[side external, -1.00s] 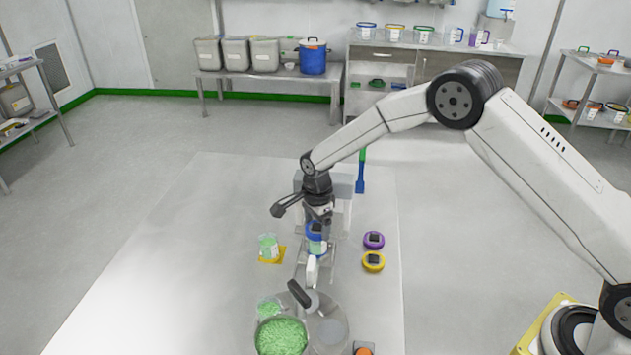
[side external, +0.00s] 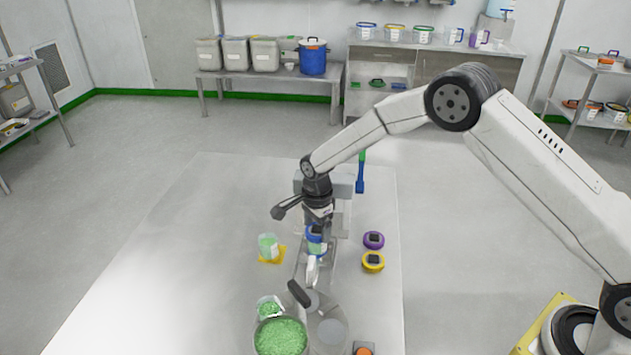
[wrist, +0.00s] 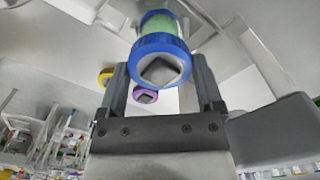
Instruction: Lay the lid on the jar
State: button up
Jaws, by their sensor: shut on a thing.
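My gripper (side external: 318,221) points down over the table, shut on the blue lid (wrist: 160,60), which has a dark square knob. In the wrist view the lid lies between the two fingers (wrist: 160,80); whether they grip its rim or knob is unclear. Directly below is the jar (wrist: 158,27), clear with green contents and a blue band at its far end. In the side view the jar (side external: 317,248) is small and partly covered by lid and gripper. The lid looks level and in line with the jar; whether they touch I cannot tell.
A purple lid (side external: 373,240) and a yellow lid (side external: 373,262) lie to the right. A beaker of green granules (side external: 268,247) stands on the left by a yellow piece. A big bowl of green granules (side external: 281,338) is in front. The table's left side (side external: 190,255) is clear.

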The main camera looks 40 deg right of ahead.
aim_at(317, 228)
jog(key=o, duration=0.9)
jog(key=shift+o, duration=0.2)
jog(key=shift+r, duration=0.1)
jog(key=shift+r, duration=3.9)
jog(key=shift+s+d+r+n, duration=0.3)
jog(key=shift+s+n, duration=0.1)
jog(key=shift+s, duration=0.05)
jog(key=s+d+r+n+t, duration=0.1)
jog(key=s+d+r+n, duration=0.1)
jog(key=s+n, duration=0.6)
jog(key=s+d+r+n+t, duration=0.1)
jog(key=s+d+r+n, duration=0.1)
jog(key=s+d+n, duration=0.3)
jog(key=s+n, duration=0.4)
jog(key=s, duration=0.7)
jog(key=shift+s+d+t, duration=0.3)
jog(key=shift+s, duration=0.05)
